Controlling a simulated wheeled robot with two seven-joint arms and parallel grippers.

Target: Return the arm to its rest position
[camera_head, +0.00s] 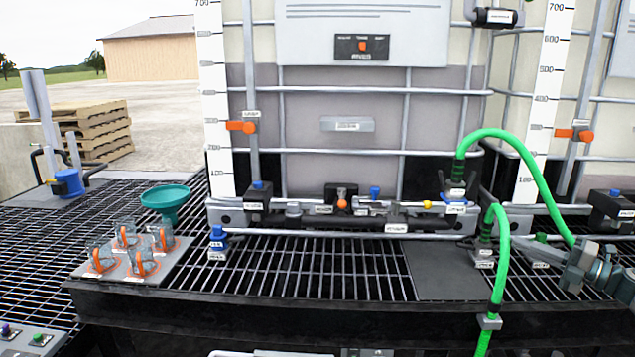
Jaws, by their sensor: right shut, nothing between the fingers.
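My right gripper (515,249) reaches in from the right edge over the grating, low in the picture. Its jaws are shut and hold nothing. The fingertips are close to the base of the green hose (505,240), partly overlapped by it; I cannot tell whether they touch. My left gripper is not in view.
A caged tote (345,180) with a valve manifold (385,222) stands behind the grating. The green hose arches across my right arm's area. A grey tray (115,272) with several orange-handled clear cups and a teal funnel (166,202) are at left. The mid-front grating is clear.

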